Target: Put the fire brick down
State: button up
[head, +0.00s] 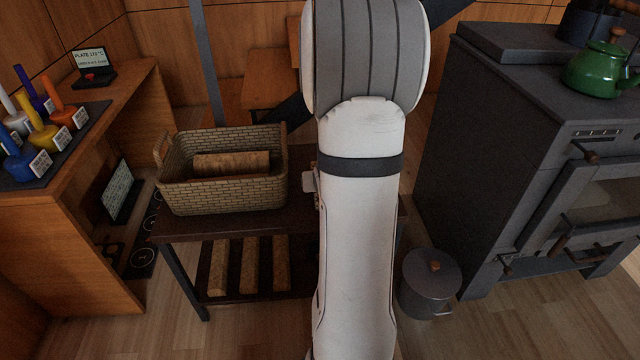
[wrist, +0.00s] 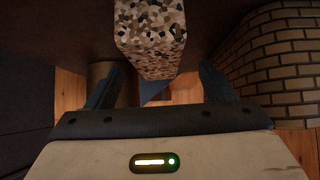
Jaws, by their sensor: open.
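The fire brick (wrist: 150,38) is a speckled block of white, tan and black in the wrist view, at the top middle. It appears to rest against the dark brown bench top (wrist: 70,22). My gripper (wrist: 160,85) is open, with one dark finger to each side of the brick's near end. Gaps show between the brick and both fingers, so it is not gripped. In the head view my white arm hides the brick and the gripper. The same dark bench (head: 225,224) shows there left of my arm.
A woven basket (head: 225,190) with a log (head: 232,163) stands on the bench, close to my gripper's right in the wrist view (wrist: 275,60). Logs (head: 248,268) lie on the lower shelf. A black stove (head: 475,130) with a green kettle (head: 598,72) and a lidded bucket (head: 430,285) stand right.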

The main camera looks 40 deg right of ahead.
jog(key=b+x, duration=0.2)
jog(key=x, duration=0.3)
jog(key=shift+s+d, duration=0.1)
jog(key=shift+d, duration=0.05)
jog(key=shift+w+d+f+b, duration=0.2)
jog(key=shift+w+b, duration=0.05)
jog(key=shift+b, duration=0.05)
